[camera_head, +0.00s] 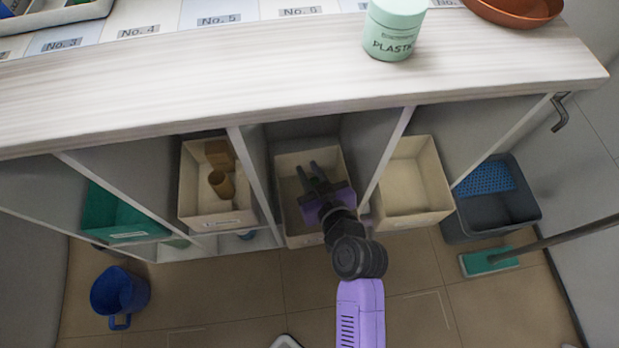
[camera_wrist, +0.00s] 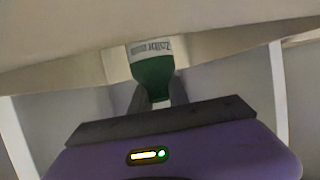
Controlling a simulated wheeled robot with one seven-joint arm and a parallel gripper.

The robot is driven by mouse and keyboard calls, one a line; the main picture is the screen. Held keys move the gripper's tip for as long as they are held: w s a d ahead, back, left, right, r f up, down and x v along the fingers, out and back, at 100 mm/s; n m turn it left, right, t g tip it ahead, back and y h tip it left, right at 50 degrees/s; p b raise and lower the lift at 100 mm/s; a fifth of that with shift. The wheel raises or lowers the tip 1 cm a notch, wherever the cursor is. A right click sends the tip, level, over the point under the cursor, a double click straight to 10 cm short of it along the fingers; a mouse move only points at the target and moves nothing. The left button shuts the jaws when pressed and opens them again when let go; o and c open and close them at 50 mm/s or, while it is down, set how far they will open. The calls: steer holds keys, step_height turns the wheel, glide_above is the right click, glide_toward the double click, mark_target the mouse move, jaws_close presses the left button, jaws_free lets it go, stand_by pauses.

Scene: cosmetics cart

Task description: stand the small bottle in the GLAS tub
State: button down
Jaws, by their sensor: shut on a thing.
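My gripper (camera_head: 309,171) reaches down into the middle cream tub (camera_head: 302,240) under the counter in the head view. In the wrist view my gripper (camera_wrist: 157,97) is shut on the small bottle (camera_wrist: 153,75), which is green with a white label and a pale neck between the fingers. The bottle cannot be made out in the head view. Cream tub surfaces (camera_wrist: 225,42) lie around it in the wrist view; I cannot tell whether it touches the tub's floor. The middle tub's label is not readable, so I cannot confirm that it is the GLAS tub.
A left cream tub (camera_head: 190,213) holds brown things; a right one (camera_head: 415,180) looks empty. Dividers (camera_head: 255,175) flank the middle bay, and the counter edge (camera_head: 300,103) overhangs it. A PLASTIC jar (camera_head: 395,28) stands above. A blue bucket (camera_head: 120,292) and mop (camera_head: 490,260) are on the floor.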

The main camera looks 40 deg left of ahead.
steer(key=shift+f+b, duration=0.45)
steer(key=shift+f, duration=1.1)
steer(key=shift+f, duration=0.1)
steer(key=shift+f, duration=0.1)
steer(key=c, duration=1.3)
jaws_free()
steer(key=shift+o, duration=0.2)
steer(key=shift+r, duration=0.2)
steer(key=p+v, duration=0.2)
steer(key=v, duration=1)
steer(key=shift+w, duration=0.1)
